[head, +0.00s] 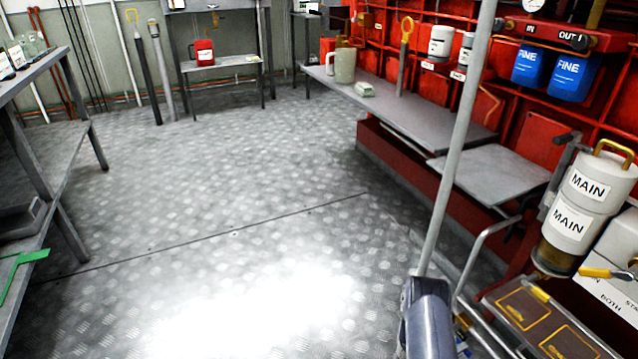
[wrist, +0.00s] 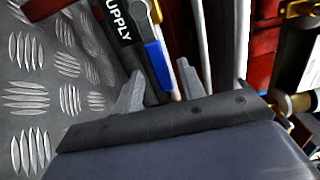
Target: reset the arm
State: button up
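My arm shows in the head view as a grey-blue link (head: 428,318) at the bottom, right of centre. It is beside a tall pale pole and low metal rails. My gripper (wrist: 160,88) shows in the wrist view with its two grey fingers apart. A blue-handled lever (wrist: 157,62) and a dark "SUPPLY" label (wrist: 121,20) appear beyond the fingertips. The lever lines up with the gap, but I see no finger closed on it. The fingertips cannot be made out in the head view.
A red engine bank with white "MAIN" filters (head: 588,190) and blue "FINE" filters (head: 570,76) stands at the right. A grey shelf (head: 425,115) projects from it. A metal bench (head: 45,160) is at the left. The tread-plate floor (head: 220,190) between is clear.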

jog(key=shift+n, duration=0.9)
jog(key=shift+w+d+r+b, duration=0.2)
jog(key=shift+w+d, duration=0.1)
jog(key=shift+d, duration=0.4)
jog(key=shift+w+d+r+b, duration=0.2)
jog(key=shift+w+d, duration=0.1)
jog(key=shift+d, duration=0.4)
jog(key=shift+w+d+r+b, duration=0.2)
jog(key=shift+w+d, duration=0.1)
jog(key=shift+d, duration=0.4)
